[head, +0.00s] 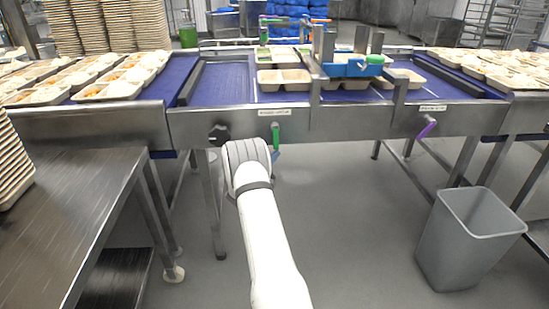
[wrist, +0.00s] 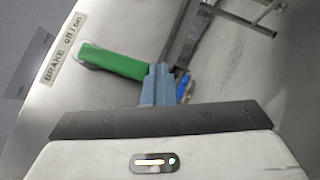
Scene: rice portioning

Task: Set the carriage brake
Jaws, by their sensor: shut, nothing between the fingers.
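The brake lever (head: 276,136) is a green handle on the front rail, hanging roughly straight down below a small white label. In the wrist view the green lever (wrist: 115,61) lies beside the label (wrist: 64,48), which reads "BRAKE off / on". My gripper (wrist: 158,82) is shut and empty, its blue-grey fingers at the lever's free end. Whether they touch the lever I cannot tell. In the head view my white wrist largely hides the fingers. The carriage (head: 350,68), with a blue body and metal posts, sits over the blue conveyor.
A purple lever (head: 427,127) is at the right of the rail, and a black knob (head: 218,134) is left of the green lever. A steel table (head: 70,215) stands at left, a grey bin (head: 468,240) at right. Trays (head: 284,78) sit on the conveyor.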

